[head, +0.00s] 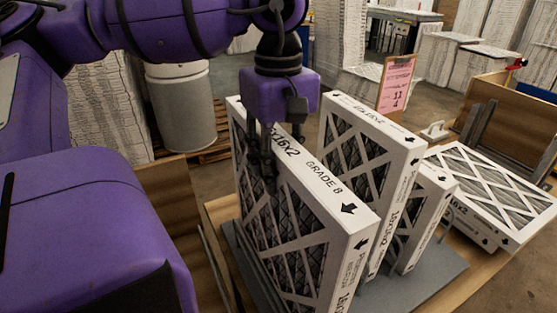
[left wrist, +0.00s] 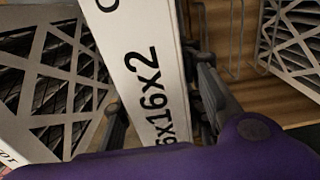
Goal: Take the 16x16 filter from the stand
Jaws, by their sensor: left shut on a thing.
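A boxed filter, the 16x16x2 one (head: 325,187), stands upright on the grey stand (head: 395,296), with "GRADE 8" and "16x2" printed on its white top edge. My left gripper (head: 268,170) comes down from above and is shut on that top edge, one finger on each face. In the left wrist view the same filter (left wrist: 140,62) runs between the fingers, and "6x16x2" can be read on it. Whether its lower edge is clear of the stand is hidden. My right gripper is not in view.
Two more filters stand upright to the right, a tall one (head: 393,145) and a shorter one (head: 437,188). Another filter (head: 490,188) lies flat farther right. A pink sign (head: 396,84) stands behind. A grey drum (head: 182,108) is at the back left.

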